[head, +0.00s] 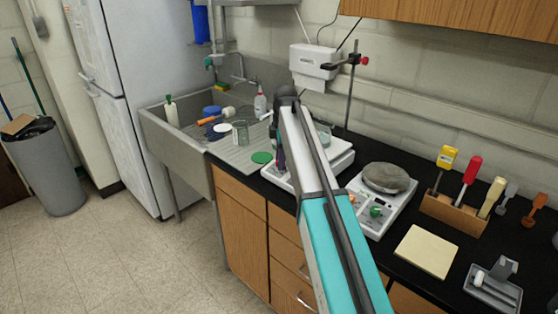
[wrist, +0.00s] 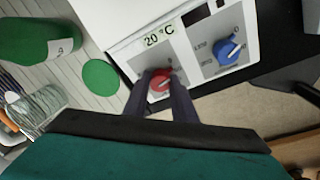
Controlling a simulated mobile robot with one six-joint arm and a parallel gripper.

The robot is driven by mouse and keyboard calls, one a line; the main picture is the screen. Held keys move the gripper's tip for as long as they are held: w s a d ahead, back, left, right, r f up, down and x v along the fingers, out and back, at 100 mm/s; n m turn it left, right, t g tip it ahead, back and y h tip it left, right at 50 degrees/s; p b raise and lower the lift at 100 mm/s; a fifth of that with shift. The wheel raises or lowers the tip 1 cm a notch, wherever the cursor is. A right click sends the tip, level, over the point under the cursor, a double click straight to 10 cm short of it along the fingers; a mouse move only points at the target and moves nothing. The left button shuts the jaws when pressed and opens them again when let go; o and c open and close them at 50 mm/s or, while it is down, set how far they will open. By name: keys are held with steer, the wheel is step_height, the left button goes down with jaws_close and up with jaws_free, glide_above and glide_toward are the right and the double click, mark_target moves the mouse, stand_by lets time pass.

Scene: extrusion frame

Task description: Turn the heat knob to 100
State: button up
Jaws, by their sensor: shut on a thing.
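A white hot plate (wrist: 112,22) fills the top of the wrist view. It also shows behind my arm in the head view (head: 336,163). Its display (wrist: 159,39) reads 20 °C. Below the display is a red knob (wrist: 160,85), and my gripper (wrist: 161,77) is shut on it, with one dark finger on each side. The fingers hide parts of the knob's scale. A blue knob (wrist: 229,49) with printed marks around it sits to the right on the same panel. My arm hides the knobs in the head view.
A second white device (head: 385,201) with a green knob and a grey top stands to the right. A sink (head: 170,140) with bottles and glassware is to the left. A green disc (wrist: 101,79) lies beside the hot plate. A rod stand (head: 351,90) rises behind.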

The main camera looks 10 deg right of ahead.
steer(key=m, duration=0.4)
steer(key=m+t, duration=0.1)
steer(key=m, duration=0.1)
steer(key=shift+s+f, duration=0.2)
steer(key=shift+s, duration=0.15)
steer(key=m+h, duration=0.1)
steer(key=m, duration=0.4)
steer(key=shift+t+b, duration=0.35)
steer(key=shift+t, duration=0.05)
steer(key=shift+m, duration=0.3)
steer(key=o, duration=1)
steer(key=shift+o, duration=0.2)
steer(key=shift+r, duration=0.1)
steer(key=shift+a, duration=0.1)
steer(key=shift+r, duration=0.2)
